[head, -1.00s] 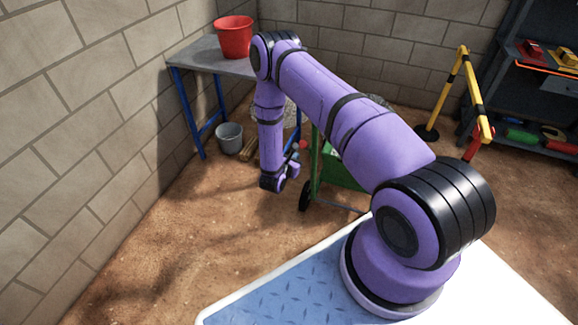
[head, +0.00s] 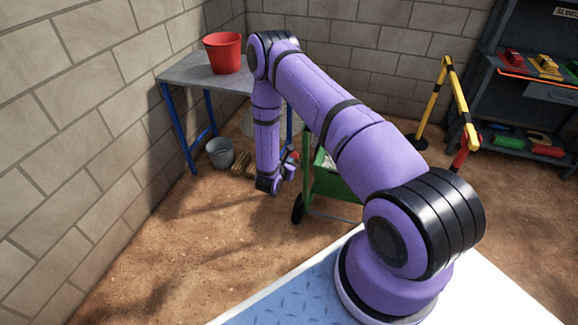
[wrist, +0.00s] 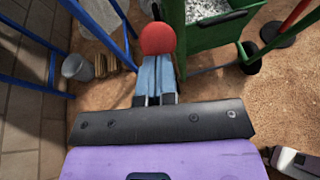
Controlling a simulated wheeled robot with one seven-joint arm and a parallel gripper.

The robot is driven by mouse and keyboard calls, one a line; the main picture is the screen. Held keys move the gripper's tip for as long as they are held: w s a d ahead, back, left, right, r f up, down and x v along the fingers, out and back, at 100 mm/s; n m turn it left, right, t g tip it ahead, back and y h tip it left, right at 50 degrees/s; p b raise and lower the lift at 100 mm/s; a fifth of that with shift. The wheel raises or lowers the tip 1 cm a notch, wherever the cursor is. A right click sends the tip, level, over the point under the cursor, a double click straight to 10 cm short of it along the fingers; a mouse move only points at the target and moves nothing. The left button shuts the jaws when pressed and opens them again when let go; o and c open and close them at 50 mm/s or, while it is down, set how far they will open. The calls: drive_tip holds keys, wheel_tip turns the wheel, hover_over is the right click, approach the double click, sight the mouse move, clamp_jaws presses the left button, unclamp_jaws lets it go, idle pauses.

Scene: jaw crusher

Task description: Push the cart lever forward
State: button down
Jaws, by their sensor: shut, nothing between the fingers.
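The green cart (head: 335,184) stands on the dirt floor, partly hidden behind my arm in the head view. It also shows at the top right of the wrist view (wrist: 208,37), with grey rubble inside. A round red knob (wrist: 157,39), apparently the lever's end, is straight ahead of my fingers in the wrist view; the lever's shaft is mostly hidden. My gripper (wrist: 157,66) is shut and empty, its tips at the knob's lower edge in the picture; I cannot tell whether they touch. In the head view my gripper (head: 291,168) hangs low beside the cart's left end.
A blue-legged table (head: 186,76) with a red bucket (head: 223,54) stands by the back wall. A grey bucket (head: 219,153) and wood pieces (head: 241,163) lie below it. A yellow-black barrier (head: 460,92) and dark shelf (head: 535,106) are at the right. Open floor lies in front.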

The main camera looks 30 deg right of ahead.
drive_tip(key=w+d+r+g+y, duration=0.1)
drive_tip(key=w+d+r+y, duration=0.1)
drive_tip(key=d+r, duration=0.1)
drive_tip(key=shift+w+d+r+g+y, duration=0.2)
drive_tip(key=shift+w+r+g+y, duration=0.05)
drive_tip(key=shift+w+g+y, duration=0.15)
drive_tip(key=shift+w+d+r, duration=0.1)
drive_tip(key=shift+d+r, duration=0.05)
drive_tip(key=shift+d, duration=0.1)
drive_tip(key=shift+w+d+r, duration=0.4)
drive_tip(key=shift+w+d, duration=0.2)
drive_tip(key=shift+d, duration=0.15)
drive_tip(key=shift+a, duration=0.15)
